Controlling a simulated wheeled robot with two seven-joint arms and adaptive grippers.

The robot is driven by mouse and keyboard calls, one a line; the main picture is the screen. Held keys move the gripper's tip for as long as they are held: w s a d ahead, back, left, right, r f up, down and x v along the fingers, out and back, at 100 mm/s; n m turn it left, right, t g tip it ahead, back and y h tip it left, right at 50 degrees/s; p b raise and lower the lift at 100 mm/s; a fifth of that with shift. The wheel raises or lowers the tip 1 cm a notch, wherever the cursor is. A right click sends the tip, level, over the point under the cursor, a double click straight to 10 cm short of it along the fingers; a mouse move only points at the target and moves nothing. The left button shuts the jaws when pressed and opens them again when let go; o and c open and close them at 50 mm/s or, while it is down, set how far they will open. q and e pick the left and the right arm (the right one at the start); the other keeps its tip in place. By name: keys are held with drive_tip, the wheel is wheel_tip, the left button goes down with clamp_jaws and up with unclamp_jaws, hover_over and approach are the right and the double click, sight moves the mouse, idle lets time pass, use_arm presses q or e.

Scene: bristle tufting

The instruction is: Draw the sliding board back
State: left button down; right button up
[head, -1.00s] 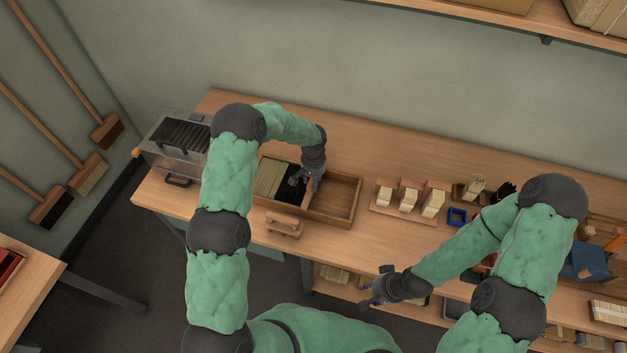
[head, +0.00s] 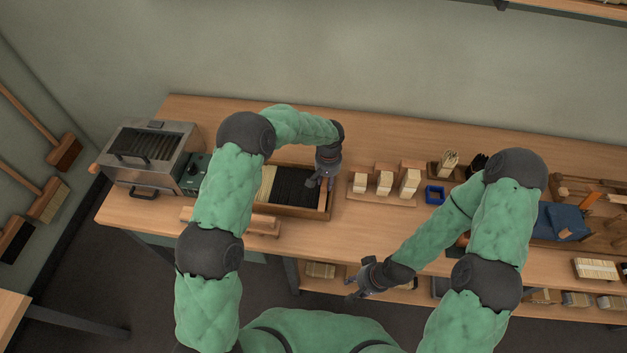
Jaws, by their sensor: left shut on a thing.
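A wooden tray (head: 300,211) on the bench holds pale bristles (head: 266,183) on the left and black bristles (head: 293,187) beside them, reaching close to its right end. My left gripper (head: 316,183) is over the tray's right end, pointing down, shut on the sliding board. The board is mostly hidden by the fingers and cannot be made out clearly. My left arm hides the tray's left part. My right gripper (head: 353,289) hangs in front of the bench, apart from everything, with its fingers spread and empty.
Wooden blocks with pale tufts (head: 384,183) stand right of the tray, with a blue square holder (head: 434,195) beyond. A metal box with a handle (head: 150,160) stands at the left. A wooden piece (head: 262,225) lies before the tray. Bare bench lies behind the tray.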

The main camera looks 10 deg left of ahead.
use_arm(q)
drive_tip(key=shift+d, duration=0.15)
drive_tip(key=c, duration=1.1)
unclamp_jaws()
drive_tip(key=shift+d, duration=0.1)
drive_tip(key=shift+o, duration=1.1)
drive_tip(key=shift+d, duration=0.1)
drive_tip(key=shift+r, duration=0.1)
wheel_tip(320, 180, up, 12)
drive_tip(key=shift+f, duration=0.2)
